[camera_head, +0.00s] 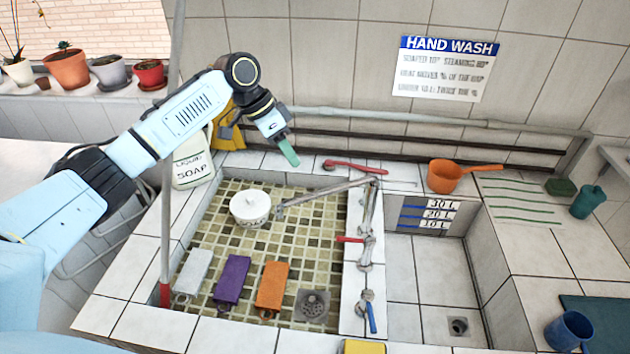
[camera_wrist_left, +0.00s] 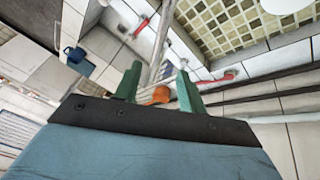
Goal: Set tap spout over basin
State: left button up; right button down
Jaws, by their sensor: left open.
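The grey metal tap spout (camera_head: 325,192) reaches left from the tap pipe (camera_head: 367,225) over the mosaic-floored left basin (camera_head: 325,240). My left gripper (camera_head: 288,151) is above the back edge of the left basin, apart from the spout. In the wrist view my left gripper (camera_wrist_left: 158,88) has its green fingers spread with nothing held. A grey pipe (camera_wrist_left: 160,40) shows beyond them; I cannot tell which part it is.
A soap bottle (camera_head: 192,165) stands behind the left basin. White, purple and orange blocks (camera_head: 271,286) are in the left basin. A blue mug (camera_head: 568,331) is at front right.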

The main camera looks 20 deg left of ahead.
aim_at(313, 193)
pick_arm(q)
jog(key=p+x, duration=0.1)
jog(key=x, duration=1)
jog(key=shift+s, duration=0.15)
jog(key=shift+d+f, duration=0.15)
jog(key=shift+f, duration=0.25)
jog(key=shift+c, duration=1.1)
grip_shut()
pick_arm(e)
jog(key=s, duration=0.1)
jog(key=s+r, duration=0.1)
jog(key=s, duration=0.1)
jog(key=shift+g, duration=0.3)
